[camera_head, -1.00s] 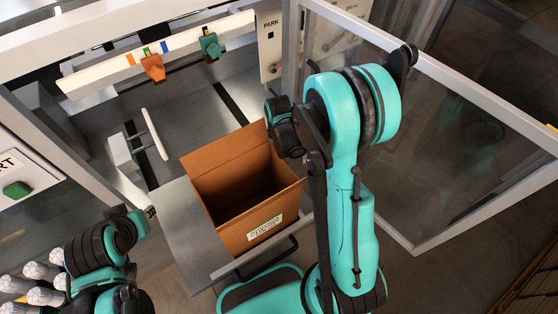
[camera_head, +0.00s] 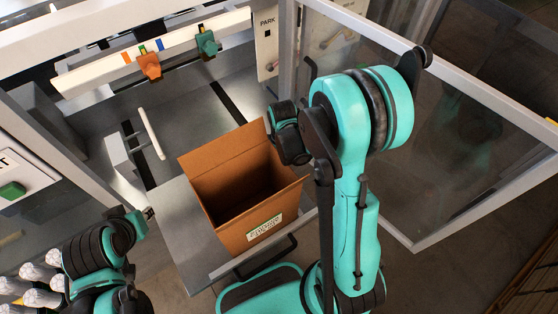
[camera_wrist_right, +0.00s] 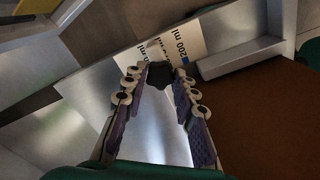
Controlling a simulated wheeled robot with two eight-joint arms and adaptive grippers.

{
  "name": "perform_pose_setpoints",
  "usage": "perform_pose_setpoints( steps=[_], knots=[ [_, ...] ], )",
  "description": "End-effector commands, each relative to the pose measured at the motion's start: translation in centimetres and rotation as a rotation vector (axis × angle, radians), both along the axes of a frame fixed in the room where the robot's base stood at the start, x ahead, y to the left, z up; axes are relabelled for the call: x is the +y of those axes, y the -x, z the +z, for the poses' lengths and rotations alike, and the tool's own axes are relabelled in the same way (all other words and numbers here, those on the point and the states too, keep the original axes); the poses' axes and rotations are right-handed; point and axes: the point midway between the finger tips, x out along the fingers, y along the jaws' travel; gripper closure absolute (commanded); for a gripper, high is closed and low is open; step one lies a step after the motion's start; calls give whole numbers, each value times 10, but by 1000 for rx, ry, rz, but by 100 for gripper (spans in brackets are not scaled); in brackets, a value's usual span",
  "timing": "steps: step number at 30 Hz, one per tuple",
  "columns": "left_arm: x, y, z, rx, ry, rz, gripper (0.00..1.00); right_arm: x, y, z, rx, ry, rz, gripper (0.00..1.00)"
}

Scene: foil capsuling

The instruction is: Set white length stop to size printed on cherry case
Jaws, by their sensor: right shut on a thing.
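The cherry case is an open brown carton (camera_head: 243,185) with a green-and-white label (camera_head: 264,228), too small to read surely. My right gripper (camera_wrist_right: 160,80) is shut on a small dark block (camera_wrist_right: 160,75) in front of a pale scale plate (camera_wrist_right: 178,40) with a blue mark and "200 ml". More print on the plate is partly hidden by the fingers. In the head view my right wrist hides the fingers beside the carton's upper right. I cannot tell whether the block belongs to the white length stop. My left gripper (camera_head: 146,214) is at lower left; its jaw opening is unclear.
A white rail (camera_head: 110,65) carries an orange clamp (camera_head: 149,66) and a green clamp (camera_head: 207,43). A white bar on rods (camera_head: 152,134) stands left of the carton. A framed clear door (camera_head: 430,130) stands open at right. Several silver-topped pieces (camera_head: 35,272) are at lower left.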

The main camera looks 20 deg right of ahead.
Motion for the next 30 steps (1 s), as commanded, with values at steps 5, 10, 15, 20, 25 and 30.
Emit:
perform_pose_setpoints(
  steps=[5,10,15,20,25,30],
  knots=[
    [0,0,0,0,0,0,74,0,-1,0,0,0,0,57],
    [0,0,1,0,0,0,74,0,-1,0,-1,0,0,51],
    [0,0,1,0,0,0,74,0,-1,1,-1,0,0,51],
    [0,0,1,0,0,0,74,0,-1,16,-1,0,0,51],
    [0,0,1,0,0,0,74,0,0,51,-1,0,0,51],
    [0,0,1,0,0,0,74,0,0,87,-1,0,0,51]
  ],
)
